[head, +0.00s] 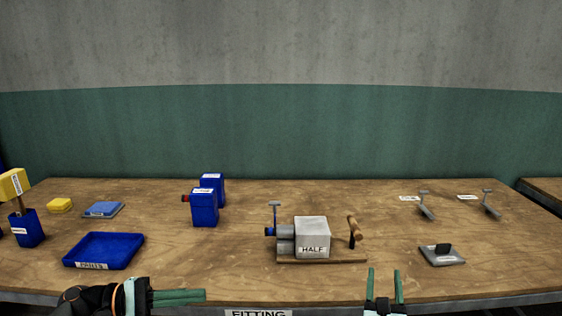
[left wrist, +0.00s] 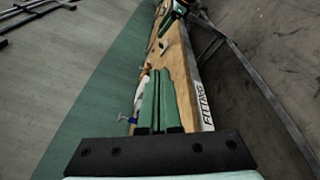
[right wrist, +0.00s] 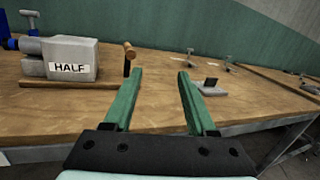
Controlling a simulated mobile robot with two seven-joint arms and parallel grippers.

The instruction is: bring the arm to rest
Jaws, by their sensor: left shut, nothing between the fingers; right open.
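My left gripper (head: 203,296) is low at the front edge of the bench, pointing right. Its green fingers lie together and empty, as the left wrist view (left wrist: 157,75) also shows. My right gripper (head: 384,270) is at the front edge, right of the grey press block marked HALF (head: 311,238). Its green fingers are apart with nothing between them, and they also show in the right wrist view (right wrist: 160,72). The press has a wooden handle (head: 354,229) and stands on a wooden base (head: 320,261). Neither gripper touches anything that I can see.
The wooden bench (head: 180,270) holds a blue tray (head: 103,250), blue boxes (head: 204,207), a blue bin (head: 27,229), a yellow block (head: 59,204) and a blue-grey plate (head: 103,209). At right are a grey plate (head: 442,256) and two grey levers (head: 426,205). The bench front edge is close.

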